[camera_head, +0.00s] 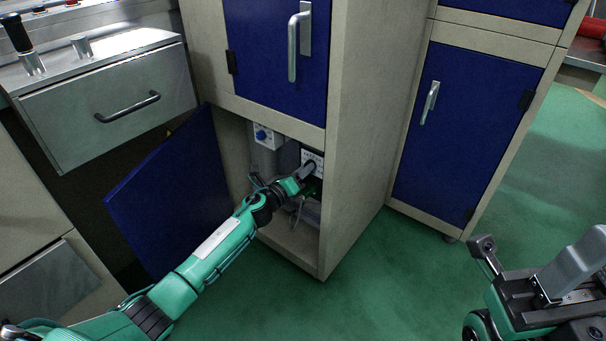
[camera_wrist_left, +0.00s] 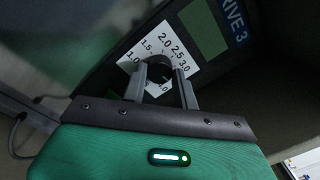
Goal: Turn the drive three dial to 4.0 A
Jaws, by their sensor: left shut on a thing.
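The drive three dial (camera_wrist_left: 158,67) is a dark round knob on a white scale plate (camera_wrist_left: 183,52) in the left wrist view. A blue "DRIVE 3" label (camera_wrist_left: 233,22) is beside the plate. My left gripper (camera_wrist_left: 161,82) is shut on the dial, one finger on each side. In the head view the left gripper (camera_head: 306,171) reaches into the open cabinet at the white plate (camera_head: 313,158). Marks from 1.0 to 3.0 are readable; the fingers partly cover the lower marks. The dial's pointer cannot be made out. My right gripper (camera_head: 525,275) is at the lower right, away from the cabinet.
The open blue door (camera_head: 170,195) stands left of my left arm. The cabinet's side wall (camera_head: 355,140) is close on the right. A second unit with a blue knob (camera_head: 262,135) is inside, to the left. Green floor (camera_head: 400,275) is clear in front.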

